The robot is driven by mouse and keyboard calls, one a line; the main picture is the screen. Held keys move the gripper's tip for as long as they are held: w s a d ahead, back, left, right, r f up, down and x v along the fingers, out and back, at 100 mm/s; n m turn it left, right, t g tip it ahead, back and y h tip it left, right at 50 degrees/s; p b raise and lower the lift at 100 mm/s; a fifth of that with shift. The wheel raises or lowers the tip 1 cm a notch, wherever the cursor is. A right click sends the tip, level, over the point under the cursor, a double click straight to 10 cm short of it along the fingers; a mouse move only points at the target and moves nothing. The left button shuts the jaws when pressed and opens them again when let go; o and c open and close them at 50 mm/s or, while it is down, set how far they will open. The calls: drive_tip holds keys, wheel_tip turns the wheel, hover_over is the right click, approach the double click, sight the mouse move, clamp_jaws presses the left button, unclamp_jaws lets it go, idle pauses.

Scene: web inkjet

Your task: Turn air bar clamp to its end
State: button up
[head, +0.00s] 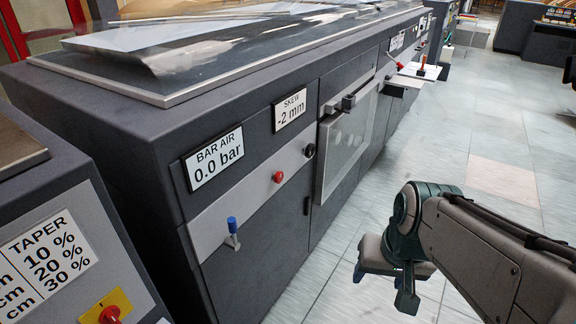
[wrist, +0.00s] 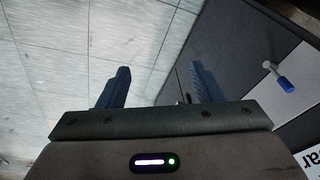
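A small lever with a blue grip (head: 232,224) and a pale metal stem is on the grey panel strip under the BAR AIR sign (head: 214,159), which reads 0.0 bar. It is likely the air bar clamp. In the head view its blue grip points up. The lever also shows at the right of the wrist view (wrist: 286,84). My gripper (head: 386,286) hangs over the floor to the right of the cabinet, well apart from the lever. In the wrist view its two fingers (wrist: 160,72) are spread with nothing between them.
The dark cabinet (head: 255,255) has a red knob (head: 278,177), a black knob (head: 309,150) and a SKEW sign (head: 290,109) reading -2 mm. A windowed door (head: 345,150) stands right of these. A TAPER panel (head: 50,255) is at the lower left.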

drive_tip(key=w+a+f+m+g+y+b, duration=0.1)
drive_tip(key=w+a+f+m+g+y, duration=0.2)
drive_tip(key=w+a, duration=0.45)
drive_tip(key=m+t+y+b, duration=0.3)
drive_tip(key=m+t+y, duration=0.75)
drive_tip(key=m, duration=0.65)
approach(282, 178)
drive_tip(key=shift+g+y, duration=0.55)
drive_tip(key=shift+y, duration=0.3)
drive_tip(key=x, duration=0.3)
drive_tip(key=p+x, duration=0.1)
drive_tip(key=x, duration=0.4)
drive_tip(key=shift+w+a+f, duration=0.15)
drive_tip(key=shift+w+f, duration=0.25)
drive_tip(key=shift+w, duration=0.15)
drive_tip(key=c, duration=1)
